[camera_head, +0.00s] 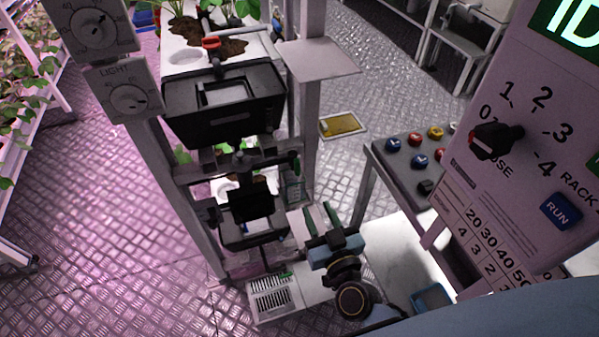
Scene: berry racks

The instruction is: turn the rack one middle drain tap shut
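Rack one stands left of centre, with a black upper tray (225,108) and a lower black tray (262,232). A dark horizontal pipe and fitting (255,161) cross the rack between the trays, with a green handle-like part (295,161) at the right end. I cannot tell for sure that this is the middle drain tap, or how far it is turned. A red-handled tap (211,43) shows on the level above. My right gripper (317,207) is right of the lower tray and below the green part; its two fingers are apart and empty. My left gripper is not in view.
A control panel with a black-and-red dial (494,140) fills the right. A table with coloured buttons (392,144) stands behind it. Two dial boxes (128,97) hang at upper left. A vented white box (270,297) is at the rack's foot. The metal floor at left is clear.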

